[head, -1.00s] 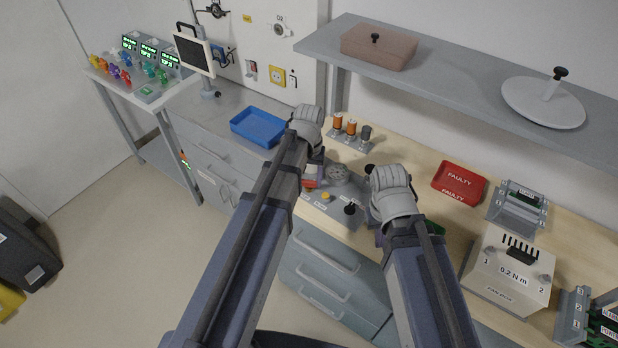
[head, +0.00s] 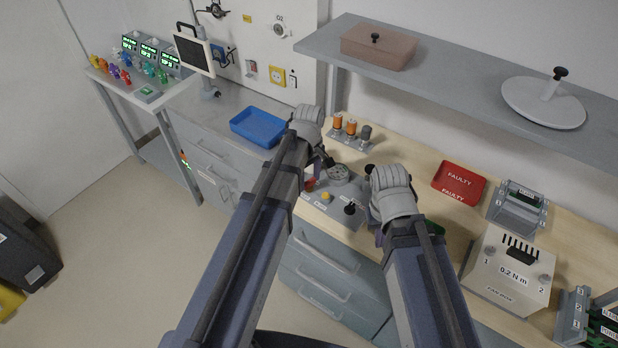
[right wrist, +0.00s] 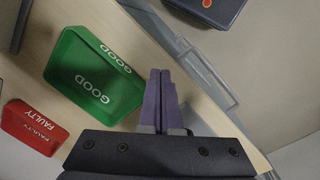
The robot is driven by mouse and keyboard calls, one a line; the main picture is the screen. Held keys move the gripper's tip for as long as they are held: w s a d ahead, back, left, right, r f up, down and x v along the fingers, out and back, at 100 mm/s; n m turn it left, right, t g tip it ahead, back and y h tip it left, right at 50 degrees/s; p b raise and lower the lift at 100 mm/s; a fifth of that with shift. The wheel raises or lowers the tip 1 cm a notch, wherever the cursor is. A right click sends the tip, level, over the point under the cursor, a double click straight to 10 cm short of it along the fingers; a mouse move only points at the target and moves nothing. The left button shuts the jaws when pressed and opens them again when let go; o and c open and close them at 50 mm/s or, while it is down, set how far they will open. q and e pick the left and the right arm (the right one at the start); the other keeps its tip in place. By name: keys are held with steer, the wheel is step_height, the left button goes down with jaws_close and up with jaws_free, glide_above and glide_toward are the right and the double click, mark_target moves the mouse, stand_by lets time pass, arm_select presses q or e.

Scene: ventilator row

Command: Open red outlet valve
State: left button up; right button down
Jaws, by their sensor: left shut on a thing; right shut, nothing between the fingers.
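A grey panel unit (head: 338,206) stands at the front of the bench in the head view. A small red part (head: 311,184), which looks like the red valve, shows on its left side, partly hidden by my left arm. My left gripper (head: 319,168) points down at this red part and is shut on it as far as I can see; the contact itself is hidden. My right gripper is shut and empty. Its fingers show in the right wrist view (right wrist: 165,84), beside a green GOOD tray, apart from the panel.
The green tray (right wrist: 75,83) and a red FAULTY tray (head: 459,184) lie on the bench. A blue tray (head: 257,127) is left of my left gripper. Several knobs, including a yellow one (head: 326,197) and a black one (head: 350,209), are close by. A grey shelf (head: 455,80) overhangs the back.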

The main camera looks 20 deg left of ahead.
mark_target(309, 181)
arm_select(q)
steer(key=shift+n, duration=1.1)
steer(key=o, duration=1.4)
steer(key=shift+r, duration=0.1)
arm_select(e)
steer(key=shift+r, duration=0.1)
arm_select(q)
step_height(309, 181, up, 8)
steer(key=p, duration=0.8)
arm_select(e)
step_height(309, 181, up, 8)
steer(key=shift+f, duration=0.2)
arm_select(q)
steer(key=shift+f, duration=0.2)
